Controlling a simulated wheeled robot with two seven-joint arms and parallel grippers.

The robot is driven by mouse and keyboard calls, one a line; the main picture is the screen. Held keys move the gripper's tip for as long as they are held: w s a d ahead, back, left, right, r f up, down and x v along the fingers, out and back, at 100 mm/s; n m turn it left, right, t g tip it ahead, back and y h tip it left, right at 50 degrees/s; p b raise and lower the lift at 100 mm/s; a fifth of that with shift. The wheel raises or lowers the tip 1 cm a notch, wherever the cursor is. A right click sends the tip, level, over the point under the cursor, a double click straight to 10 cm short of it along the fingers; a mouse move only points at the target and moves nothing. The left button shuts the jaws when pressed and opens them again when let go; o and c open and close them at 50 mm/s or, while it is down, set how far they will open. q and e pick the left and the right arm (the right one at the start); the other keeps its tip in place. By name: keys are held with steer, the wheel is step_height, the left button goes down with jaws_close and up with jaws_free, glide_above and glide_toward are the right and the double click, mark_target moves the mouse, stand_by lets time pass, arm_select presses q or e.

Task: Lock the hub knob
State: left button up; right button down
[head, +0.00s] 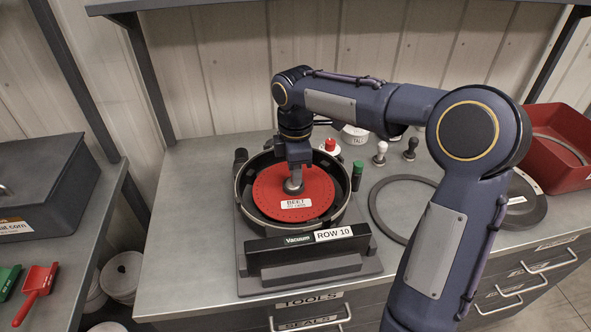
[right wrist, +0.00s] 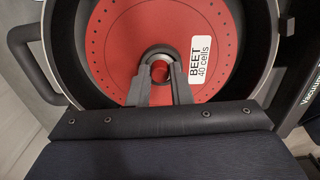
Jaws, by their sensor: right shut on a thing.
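The seed meter's round black housing (head: 246,206) stands on the bench with a red seed disc (head: 265,195) inside it. The disc's white label reads "BEET 40 cells". The grey hub knob (head: 293,187) sits at the disc's centre. My right gripper (head: 293,178) points down from above and is shut on the hub knob. In the right wrist view the two fingers (right wrist: 160,88) straddle the knob (right wrist: 159,52), which shows as a grey rounded piece beyond them. The fingers hide part of it, and I cannot tell its turn position. My left gripper is out of view.
A black ring (head: 376,207), a green-capped bottle (head: 357,176), small knobs (head: 381,150) and a red bin (head: 555,178) are to the right. Bench space at left is clear.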

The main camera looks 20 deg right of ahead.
steer(key=shift+r+m, duration=0.1)
steer(key=shift+m, duration=0.4)
steer(key=m+p, duration=0.1)
steer(key=m, duration=0.2)
steer(key=m+p, duration=0.1)
steer(key=m, duration=0.3)
steer(key=m+p, duration=0.1)
steer(key=m, duration=0.4)
steer(key=shift+m, duration=0.4)
steer(key=m, duration=0.4)
steer(key=shift+p, duration=0.35)
steer(key=shift+m, duration=0.3)
steer(key=c, duration=1.3)
jaws_free()
